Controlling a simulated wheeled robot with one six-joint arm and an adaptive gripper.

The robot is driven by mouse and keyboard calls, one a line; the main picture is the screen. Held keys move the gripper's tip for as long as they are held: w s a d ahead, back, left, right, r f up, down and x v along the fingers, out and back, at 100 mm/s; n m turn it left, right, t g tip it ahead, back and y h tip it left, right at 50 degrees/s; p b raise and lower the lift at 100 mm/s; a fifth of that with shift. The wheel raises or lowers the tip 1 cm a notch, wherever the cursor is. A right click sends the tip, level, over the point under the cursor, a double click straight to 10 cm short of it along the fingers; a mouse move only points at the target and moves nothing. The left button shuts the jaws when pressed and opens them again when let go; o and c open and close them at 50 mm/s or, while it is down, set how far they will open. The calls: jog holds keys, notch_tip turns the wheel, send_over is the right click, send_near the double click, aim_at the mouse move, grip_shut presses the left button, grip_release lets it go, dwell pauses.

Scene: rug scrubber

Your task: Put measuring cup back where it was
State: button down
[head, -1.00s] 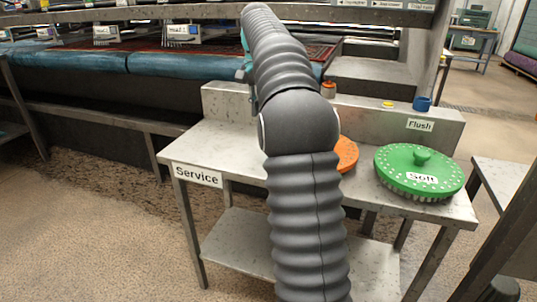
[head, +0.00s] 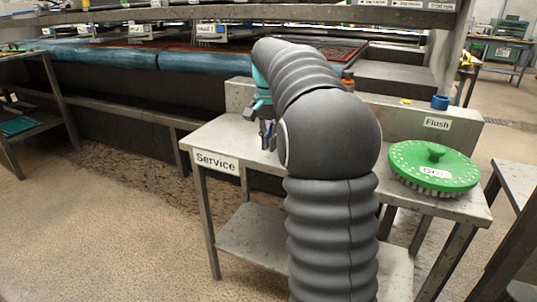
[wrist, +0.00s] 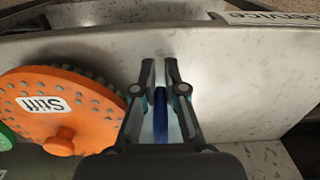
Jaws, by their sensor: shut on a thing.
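My gripper (wrist: 160,78) is shut on a narrow blue piece, which I take to be part of the measuring cup (wrist: 160,118). The fingers and palm hide most of it, so its full shape cannot be told. In the head view my gripper (head: 268,135) points down over the left part of the steel table marked "Service" (head: 222,133). The held thing does not show clearly there. The wrist view has the bare tabletop (wrist: 240,75) ahead of and beside the fingers.
An orange "Stiff" brush disc (wrist: 62,108) lies close left of the fingers in the wrist view. A green brush disc (head: 434,168) sits at the table's right. A blue cylindrical thing (head: 440,103) stands on the back ledge above the "Flush" label. The table's left part is clear.

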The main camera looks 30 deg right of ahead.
notch_tip(320, 180, down, 2)
jog(key=shift+b, duration=0.55)
jog(key=shift+r, duration=0.1)
jog(key=c, duration=1.2)
grip_release()
notch_tip(320, 180, up, 12)
jog(key=p, duration=0.3)
jog(key=shift+a, duration=0.1)
